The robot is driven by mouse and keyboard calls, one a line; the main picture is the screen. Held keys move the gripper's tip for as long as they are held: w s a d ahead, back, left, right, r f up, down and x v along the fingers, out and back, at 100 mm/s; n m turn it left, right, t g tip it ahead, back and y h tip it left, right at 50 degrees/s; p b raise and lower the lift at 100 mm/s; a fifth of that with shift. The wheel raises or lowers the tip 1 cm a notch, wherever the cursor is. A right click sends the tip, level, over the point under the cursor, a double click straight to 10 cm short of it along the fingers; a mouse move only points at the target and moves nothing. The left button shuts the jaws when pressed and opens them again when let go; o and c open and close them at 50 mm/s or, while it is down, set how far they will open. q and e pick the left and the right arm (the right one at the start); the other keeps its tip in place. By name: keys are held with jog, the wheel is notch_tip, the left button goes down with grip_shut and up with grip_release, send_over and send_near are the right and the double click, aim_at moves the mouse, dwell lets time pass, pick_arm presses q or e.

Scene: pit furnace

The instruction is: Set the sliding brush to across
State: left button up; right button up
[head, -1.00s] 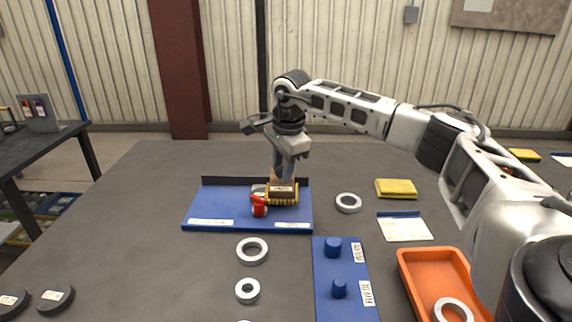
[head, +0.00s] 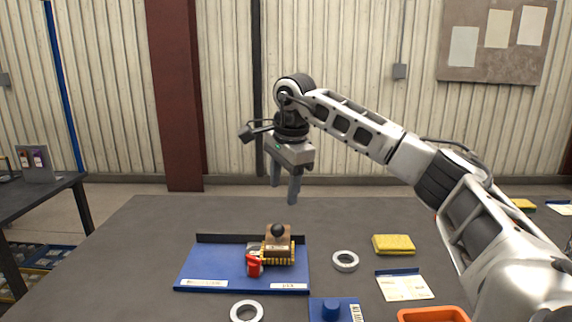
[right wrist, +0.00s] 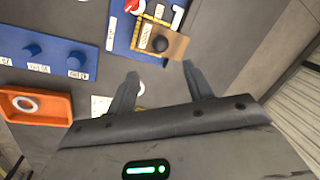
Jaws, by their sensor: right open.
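The sliding brush (head: 279,246) is a brown block with a dark round knob and yellow bristles. It stands on the right part of a blue board (head: 215,272) with a dark back rail. A red piece (head: 254,264) sits at its front left. My right gripper (head: 283,192) is open and empty, raised above and behind the brush, fingers pointing down. In the right wrist view the brush (right wrist: 172,46) lies beyond the open fingers (right wrist: 160,82), apart from them. The labels on the board are too small to read. My left gripper is not in view.
Metal rings (head: 345,261) lie right of and in front of the board. A yellow sponge (head: 394,244), a paper card (head: 405,286), a blue peg board (head: 331,309) and an orange tray (head: 433,314) are on the right. The table's left side is clear.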

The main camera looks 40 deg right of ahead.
jog(key=shift+s+r, duration=0.25)
jog(key=shift+r, duration=0.95)
jog(key=shift+s+r, duration=0.2)
jog(key=shift+r, duration=0.95)
